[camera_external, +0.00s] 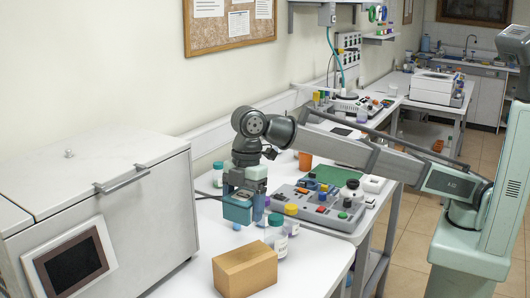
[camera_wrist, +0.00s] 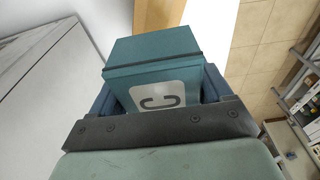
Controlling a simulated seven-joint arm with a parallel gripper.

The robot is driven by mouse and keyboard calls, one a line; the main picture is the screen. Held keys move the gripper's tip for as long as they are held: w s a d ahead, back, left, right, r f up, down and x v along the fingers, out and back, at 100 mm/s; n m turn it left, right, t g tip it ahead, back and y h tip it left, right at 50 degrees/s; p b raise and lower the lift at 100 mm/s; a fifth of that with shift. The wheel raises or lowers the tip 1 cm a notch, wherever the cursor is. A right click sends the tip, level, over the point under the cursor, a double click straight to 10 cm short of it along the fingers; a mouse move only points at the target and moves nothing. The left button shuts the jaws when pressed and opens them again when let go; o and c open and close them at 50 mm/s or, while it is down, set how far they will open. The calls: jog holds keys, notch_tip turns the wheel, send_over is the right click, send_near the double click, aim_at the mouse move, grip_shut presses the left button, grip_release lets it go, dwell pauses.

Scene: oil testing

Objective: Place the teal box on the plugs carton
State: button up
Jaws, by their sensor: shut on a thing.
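The teal box (camera_external: 237,212) is held in my gripper (camera_external: 243,193), above the white table. In the wrist view the teal box (camera_wrist: 155,58) sits between the two fingers (camera_wrist: 158,92), with a dark band and a white label with a dark letter. A plain tan carton (camera_external: 245,272), which looks like the plugs carton, stands on the table in front of my gripper and slightly right; no lettering shows on it. A tan surface (camera_wrist: 200,14) beyond the box in the wrist view may be part of it. The teal box is apart from the carton.
A large grey cabinet (camera_external: 100,205) stands close on the left. Bottles with coloured caps (camera_external: 277,236) stand just behind the carton. A grey panel with coloured parts (camera_external: 322,205) lies behind to the right. The table is clear left of the carton.

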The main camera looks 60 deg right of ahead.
aim_at(243, 258)
jog(key=shift+f, duration=5.8)
jog(key=shift+f, duration=0.15)
jog(key=o, duration=1)
jog(key=r, duration=0.4)
jog(key=d+r, duration=0.1)
jog(key=r, duration=0.3)
jog(key=d+r, duration=0.1)
jog(key=r, duration=0.3)
jog(key=shift+r, duration=0.1)
